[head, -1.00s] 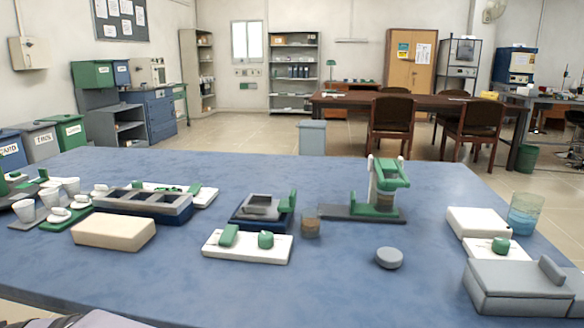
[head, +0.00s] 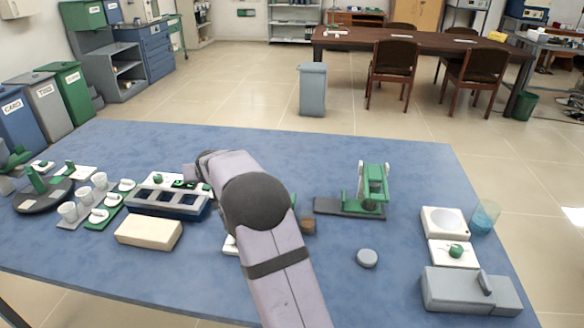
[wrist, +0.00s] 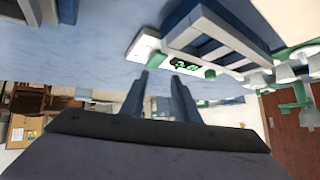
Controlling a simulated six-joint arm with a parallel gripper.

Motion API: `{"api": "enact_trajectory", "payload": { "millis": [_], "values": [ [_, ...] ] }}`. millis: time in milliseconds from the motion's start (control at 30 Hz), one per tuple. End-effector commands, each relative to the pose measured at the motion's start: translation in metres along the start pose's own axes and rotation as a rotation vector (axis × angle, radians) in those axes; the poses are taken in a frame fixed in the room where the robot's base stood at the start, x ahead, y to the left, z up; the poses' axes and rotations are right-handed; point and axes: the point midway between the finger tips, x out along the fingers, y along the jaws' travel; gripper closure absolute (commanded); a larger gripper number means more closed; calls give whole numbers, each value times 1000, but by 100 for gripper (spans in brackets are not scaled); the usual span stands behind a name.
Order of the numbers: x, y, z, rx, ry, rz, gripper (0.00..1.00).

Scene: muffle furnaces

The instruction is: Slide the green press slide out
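The press (head: 373,185) stands upright on a dark grey base plate right of the middle of the head view. It has a green upper frame and green parts low down on the plate. I cannot tell clearly which green part is the slide. My arm reaches in from the bottom of the head view, left of the press, and does not touch it. My gripper (wrist: 158,84) shows in the wrist view as two blue-grey fingers, apart with nothing between them. The head view does not show its fingers clearly.
A dark blue rack (head: 168,203) and a cream block (head: 150,232) lie left of my arm. A small brown cylinder (head: 308,226) and a grey disc (head: 367,258) lie near the press. A grey box (head: 455,290) stands at right. The table behind the press is clear.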

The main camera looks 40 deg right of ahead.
Motion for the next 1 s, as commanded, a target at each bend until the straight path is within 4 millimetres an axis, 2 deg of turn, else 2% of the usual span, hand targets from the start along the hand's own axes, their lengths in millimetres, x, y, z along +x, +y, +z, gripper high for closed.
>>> {"api": "enact_trajectory", "payload": {
  "millis": [33, 133, 200, 300, 400, 500, 600, 767, 1000],
  "values": [
    [-19, 53, -18, 32, -35, 68, 72],
    [-46, 146, -18, 84, -116, 177, 72],
    [-68, 204, -9, 124, -179, 240, 72],
    [-103, 270, 7, 182, -261, 306, 72],
    [-134, 316, 25, 233, -326, 345, 72],
    [-157, 345, 39, 269, -373, 367, 72],
    [-170, 361, 49, 292, -399, 377, 72],
    [-176, 368, 55, 303, -413, 381, 72],
    [-168, 370, 59, 302, -413, 380, 72]
  ]
}}
